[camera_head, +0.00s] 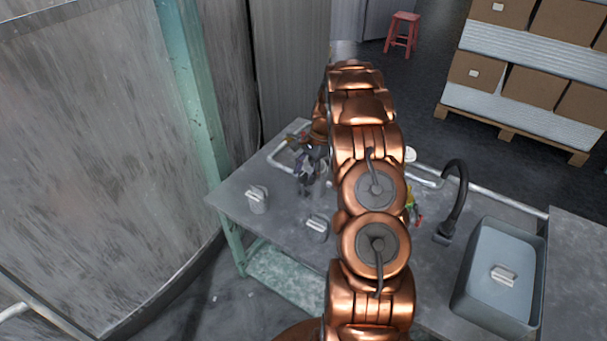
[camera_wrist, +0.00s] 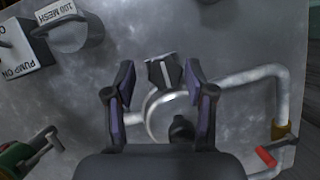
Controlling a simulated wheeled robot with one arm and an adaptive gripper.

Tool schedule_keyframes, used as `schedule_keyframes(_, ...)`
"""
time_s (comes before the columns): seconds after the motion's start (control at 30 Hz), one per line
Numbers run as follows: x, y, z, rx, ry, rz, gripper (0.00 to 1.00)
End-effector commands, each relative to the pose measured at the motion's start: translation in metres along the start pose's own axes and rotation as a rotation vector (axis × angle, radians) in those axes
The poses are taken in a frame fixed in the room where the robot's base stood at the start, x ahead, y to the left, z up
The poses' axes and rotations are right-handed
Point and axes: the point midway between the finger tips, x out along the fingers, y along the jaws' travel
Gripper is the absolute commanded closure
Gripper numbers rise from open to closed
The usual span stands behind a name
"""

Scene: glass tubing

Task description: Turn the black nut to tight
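In the wrist view, a round grey metal fitting (camera_wrist: 156,108) sits between and below my gripper's fingers. A black piece with a pale stripe (camera_wrist: 164,72) is at its far edge, between the fingertips; it may be the black nut. A dark rounded knob (camera_wrist: 181,128) shows nearer the palm. My gripper (camera_wrist: 160,80) is open, with a finger with a purple pad on each side and a gap to the black piece. Contact and height are unclear. In the head view, my gripper (camera_head: 308,168) is over the bench's left part, partly hidden by my arm, and the nut cannot be made out.
A metal pipe (camera_wrist: 255,76) with a red-handled valve (camera_wrist: 266,157) runs at right. A "100 MESH" block (camera_wrist: 62,14) and a "PUMP ON" block (camera_wrist: 18,45) are at upper left. A green valve (camera_wrist: 20,155) is lower left. A black faucet (camera_head: 460,190) and grey basin (camera_head: 500,280) stand right.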

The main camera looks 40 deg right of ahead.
Motion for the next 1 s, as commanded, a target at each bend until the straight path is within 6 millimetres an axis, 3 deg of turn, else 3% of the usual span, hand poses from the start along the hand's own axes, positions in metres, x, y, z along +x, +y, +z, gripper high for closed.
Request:
schedule_keyframes(0.3,0.000,-0.002,0.002,-0.004,0.000,-0.002,0.41)
schedule_keyframes(0.47,-0.012,-0.004,0.002,-0.006,0.003,-0.004,0.41)
schedule_keyframes(1.0,-0.103,-0.001,0.001,-0.005,0.002,-0.006,0.41)
